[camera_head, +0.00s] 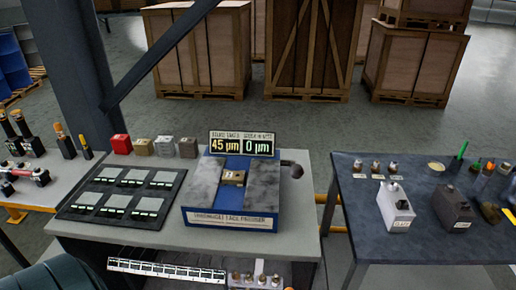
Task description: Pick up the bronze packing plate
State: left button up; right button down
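No part is clearly readable as the bronze packing plate. A small bronze-brown block (233,178) sits in the middle of the blue and grey fixture (232,222) on the centre table; I cannot tell if it is the plate. Behind the tray stand a red block (121,144), a tan block (143,147), a grey block (164,146) and a brownish block (188,147). Neither of my grippers is in view.
A display (241,144) reading 45 µm and 0 µm stands behind the fixture. A dark post (75,70) with a diagonal brace rises behind the tray. A dark right-hand table (365,225) holds two grey blocks and small parts. Wooden crates (200,55) stand behind.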

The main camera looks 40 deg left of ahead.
aim_at(235, 177)
jog(key=u, duration=1.35)
jog(key=i+j, duration=0.1)
jog(key=j, duration=0.2)
jog(key=i+j+u, duration=0.1)
jog(key=j, duration=0.25)
jog(key=i+j, duration=0.15)
jog(key=j, duration=0.15)
jog(key=i+j, duration=0.1)
jog(key=j, duration=0.2)
jog(key=u, duration=0.05)
